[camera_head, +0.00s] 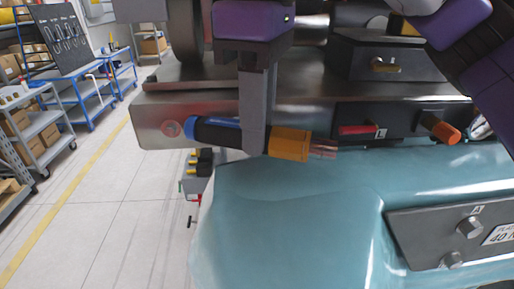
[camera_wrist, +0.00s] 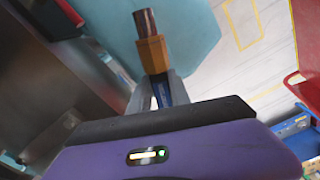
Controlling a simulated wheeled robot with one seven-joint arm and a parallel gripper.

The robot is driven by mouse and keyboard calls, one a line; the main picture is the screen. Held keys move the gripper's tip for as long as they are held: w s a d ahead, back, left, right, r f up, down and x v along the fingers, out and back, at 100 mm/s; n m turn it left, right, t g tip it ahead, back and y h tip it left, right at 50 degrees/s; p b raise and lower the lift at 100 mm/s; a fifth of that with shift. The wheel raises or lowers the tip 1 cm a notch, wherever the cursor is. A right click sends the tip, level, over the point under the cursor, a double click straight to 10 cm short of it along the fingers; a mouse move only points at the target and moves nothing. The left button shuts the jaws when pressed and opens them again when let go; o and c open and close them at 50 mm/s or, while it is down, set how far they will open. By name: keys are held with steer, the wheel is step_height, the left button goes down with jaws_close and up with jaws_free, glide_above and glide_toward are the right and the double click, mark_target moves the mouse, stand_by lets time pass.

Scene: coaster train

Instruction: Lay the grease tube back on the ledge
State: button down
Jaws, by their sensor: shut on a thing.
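My gripper (camera_head: 253,143) is shut on the grease tube (camera_head: 290,144), a blue and black cylinder with an orange block-like collar and a thin copper-brown end. The tube lies roughly level across the fingers, its brown end to the right, in front of the steel ledge (camera_head: 155,106). The near finger hides part of its middle. In the wrist view the tube (camera_wrist: 151,52) points away from the fingers (camera_wrist: 155,92), over teal bodywork. I cannot tell whether the tube touches the ledge's face.
A dark holder with a red-handled item (camera_head: 360,130) and an orange-ended item (camera_head: 440,127) sits on the ledge front at right. Teal bodywork (camera_head: 290,215) with a grey plate (camera_head: 420,235) lies below. Shelves and a blue cart (camera_head: 90,95) stand far left beyond open floor.

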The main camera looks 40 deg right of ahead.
steer(key=shift+s+f+p, duration=0.1)
steer(key=shift+f+p, duration=0.2)
steer(key=shift+f, duration=1.75)
steer(key=shift+f, duration=0.1)
steer(key=c, duration=1.2)
jaws_free()
step_height(320, 180, up, 12)
steer(key=shift+s+r+b, duration=0.1)
steer(key=shift+r+b, duration=0.05)
steer(key=shift+b, duration=0.3)
